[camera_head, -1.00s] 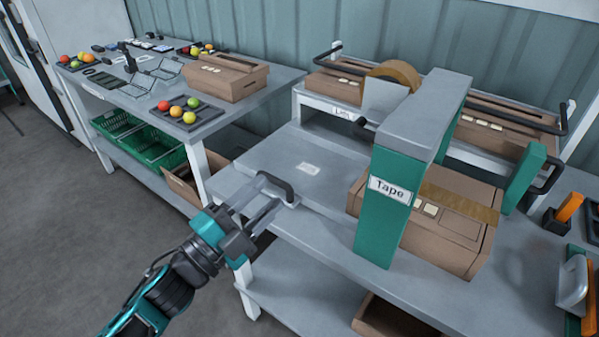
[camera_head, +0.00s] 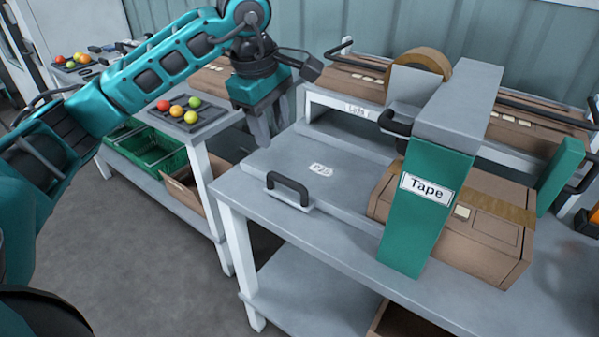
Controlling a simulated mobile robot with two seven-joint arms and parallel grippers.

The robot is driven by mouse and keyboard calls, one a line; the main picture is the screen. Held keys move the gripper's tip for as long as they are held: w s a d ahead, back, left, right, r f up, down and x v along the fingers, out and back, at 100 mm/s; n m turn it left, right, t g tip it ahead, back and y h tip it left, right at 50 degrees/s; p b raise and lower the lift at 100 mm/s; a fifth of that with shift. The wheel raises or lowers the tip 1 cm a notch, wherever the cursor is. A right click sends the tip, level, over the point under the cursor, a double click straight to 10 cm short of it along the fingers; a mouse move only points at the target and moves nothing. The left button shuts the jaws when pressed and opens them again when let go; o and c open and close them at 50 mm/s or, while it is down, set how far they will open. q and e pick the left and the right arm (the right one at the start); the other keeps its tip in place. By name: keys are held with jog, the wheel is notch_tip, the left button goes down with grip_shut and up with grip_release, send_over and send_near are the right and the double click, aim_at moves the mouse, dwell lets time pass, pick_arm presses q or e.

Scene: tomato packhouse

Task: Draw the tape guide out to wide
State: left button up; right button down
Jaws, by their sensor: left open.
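The tape station (camera_head: 427,205) is a grey arch on a green post labelled "Tape", with a tape roll (camera_head: 432,62) behind its top. A closed carton (camera_head: 490,235) sits under the arch. A black handle (camera_head: 395,124) shows at the arch's left side, and a green upright plate (camera_head: 558,176) stands beyond the carton at right. A grey plate with a black handle (camera_head: 289,188) lies at the bench's left end. No part is marked as the guide. My left gripper (camera_head: 269,138) points down, open and empty, above and behind this handle, clear of it. My right gripper is out of view.
A rack labelled "Lids" (camera_head: 355,109) stands behind with cartons. On the left table, a dark tray (camera_head: 190,118) holds several tomatoes. Green crates (camera_head: 155,147) sit below.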

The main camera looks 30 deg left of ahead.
aim_at(283, 178)
pick_arm(q)
jog(key=f, duration=0.4)
jog(key=w+f, duration=0.1)
jog(key=f, duration=0.3)
jog(key=w+f+b, duration=0.1)
jog(key=f, duration=0.3)
jog(key=shift+w+f, duration=0.25)
jog(key=shift+f, duration=0.05)
grip_shut()
